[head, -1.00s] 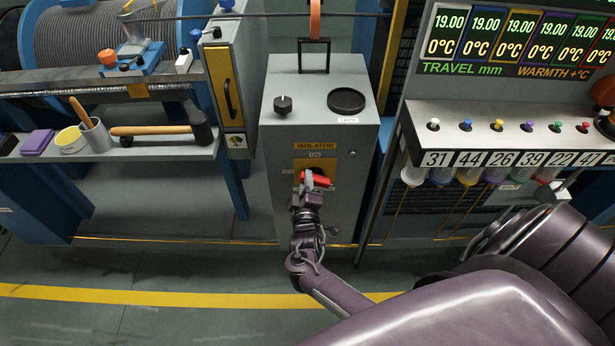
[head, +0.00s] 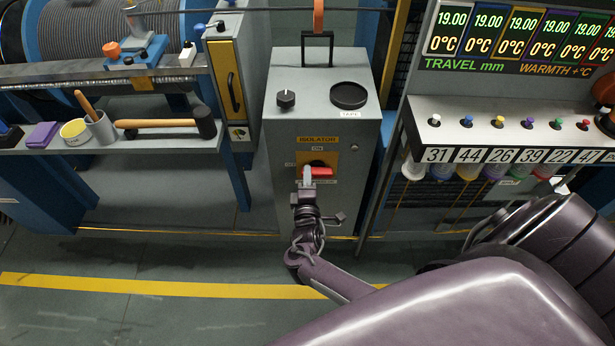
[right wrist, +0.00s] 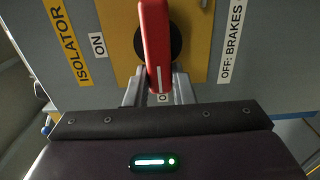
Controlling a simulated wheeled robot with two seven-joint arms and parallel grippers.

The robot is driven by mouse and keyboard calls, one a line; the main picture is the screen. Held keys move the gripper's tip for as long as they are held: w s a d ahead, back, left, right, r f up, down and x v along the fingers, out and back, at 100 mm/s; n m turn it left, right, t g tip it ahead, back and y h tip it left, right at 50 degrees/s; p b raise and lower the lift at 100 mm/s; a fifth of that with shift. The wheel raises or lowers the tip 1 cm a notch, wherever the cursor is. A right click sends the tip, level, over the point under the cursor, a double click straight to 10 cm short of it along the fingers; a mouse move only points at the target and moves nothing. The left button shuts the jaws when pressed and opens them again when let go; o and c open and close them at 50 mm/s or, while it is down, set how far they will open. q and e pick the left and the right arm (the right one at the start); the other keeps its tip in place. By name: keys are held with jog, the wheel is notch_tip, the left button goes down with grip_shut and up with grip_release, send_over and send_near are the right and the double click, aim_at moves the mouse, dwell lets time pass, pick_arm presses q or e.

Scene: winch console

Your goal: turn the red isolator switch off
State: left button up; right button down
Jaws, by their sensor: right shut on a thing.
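The red isolator switch (head: 323,172) is on a yellow plate on the front of the grey console box, below the ISOLATOR label (head: 318,142). Its handle lies level across the plate in the head view. My right gripper (head: 307,176) is at the handle's left end. In the right wrist view the white-striped end of the red handle (right wrist: 154,45) sits between the two fingers of my right gripper (right wrist: 158,88), which is shut on it. A small label beginning with O is partly hidden beside that end. My left gripper is out of view.
The console box (head: 290,200) also carries a black knob (head: 286,99) and a round black dish (head: 348,95). A shelf with a mallet (head: 165,124) is at the left. A panel with several coloured buttons (head: 498,121) is at the right.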

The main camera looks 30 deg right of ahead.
jog(key=c, duration=1.2)
grip_release()
jog(key=shift+w, duration=0.1)
jog(key=shift+c, duration=0.2)
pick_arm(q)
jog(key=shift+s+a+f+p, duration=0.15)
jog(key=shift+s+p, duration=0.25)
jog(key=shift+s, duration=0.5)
pick_arm(e)
jog(key=v, duration=0.8)
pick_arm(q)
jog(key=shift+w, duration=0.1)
pick_arm(e)
jog(key=shift+d, duration=0.15)
